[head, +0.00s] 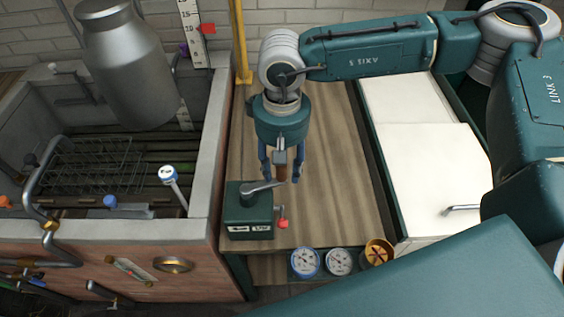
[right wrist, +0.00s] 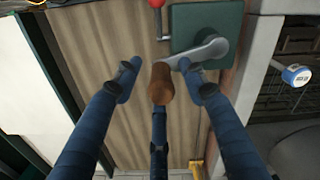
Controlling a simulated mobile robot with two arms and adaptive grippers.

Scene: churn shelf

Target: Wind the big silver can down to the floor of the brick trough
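The big silver can (head: 130,65) hangs upright over the brick trough (head: 125,240), with its bottom above the trough's dark slatted floor (head: 150,183). A green winch box (head: 249,215) stands on the wooden bench beside the trough. Its silver crank (head: 262,187) points right and ends in a brown wooden knob (head: 281,171). The crank (right wrist: 208,50) and knob (right wrist: 161,88) also show in the right wrist view. My right gripper (head: 281,172) is open above the crank end. Its blue fingers (right wrist: 160,84) spread around the knob, with gaps visible on both sides. My left gripper is out of view.
A red-knobbed lever (head: 283,220) sits at the winch's right side. A wire rack (head: 95,163) and a white-blue gauge (head: 169,174) are in the trough. A scale with a red pointer (head: 206,29) stands behind. Dials (head: 305,262) line the bench front. The bench right of the winch is clear.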

